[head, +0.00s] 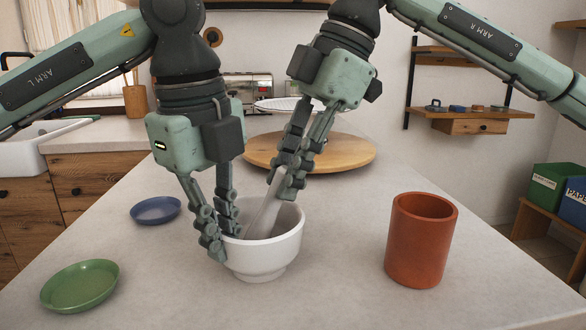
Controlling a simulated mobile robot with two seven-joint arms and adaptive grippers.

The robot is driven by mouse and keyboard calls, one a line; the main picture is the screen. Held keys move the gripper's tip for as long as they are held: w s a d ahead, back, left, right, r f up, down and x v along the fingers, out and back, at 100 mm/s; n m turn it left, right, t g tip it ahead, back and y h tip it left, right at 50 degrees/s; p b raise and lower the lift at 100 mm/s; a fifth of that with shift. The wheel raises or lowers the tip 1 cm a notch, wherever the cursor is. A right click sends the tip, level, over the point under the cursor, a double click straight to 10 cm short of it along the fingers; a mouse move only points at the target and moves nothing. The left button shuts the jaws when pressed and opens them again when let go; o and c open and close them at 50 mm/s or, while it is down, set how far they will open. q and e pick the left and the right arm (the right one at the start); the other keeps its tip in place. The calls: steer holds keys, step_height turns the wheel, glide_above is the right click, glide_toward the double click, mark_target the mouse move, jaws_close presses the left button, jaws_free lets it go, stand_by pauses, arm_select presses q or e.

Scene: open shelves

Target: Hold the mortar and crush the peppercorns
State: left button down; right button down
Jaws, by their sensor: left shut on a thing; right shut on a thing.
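The white mortar (266,258) stands upright on the pale table in the middle of the head view. My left gripper (226,243) is shut on the mortar's left wall, with one finger outside and the other at the inside of the rim. The pale pestle (264,217) leans in the mortar, its top tilted to the right. My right gripper (284,187) is shut on the pestle's upper part, above the bowl. The pestle's lower end and any peppercorns are hidden inside the mortar.
A terracotta cup (421,240) stands to the right of the mortar. A green plate (80,286) and a blue dish (156,210) lie to the left. A round wooden board (345,154) is behind. The tabletop is clear between the mortar and cup.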

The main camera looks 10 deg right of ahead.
steer(key=shift+s+a+f, duration=0.1)
steer(key=shift+s+a, duration=0.1)
steer(key=shift+s, duration=0.05)
steer(key=shift+s+d, duration=0.15)
steer(key=shift+s+d, duration=0.35)
steer(key=shift+d, duration=0.05)
steer(key=shift+w+d, duration=0.1)
steer(key=shift+w+d, duration=0.4)
steer(key=shift+w, duration=0.05)
steer(key=shift+a, duration=0.55)
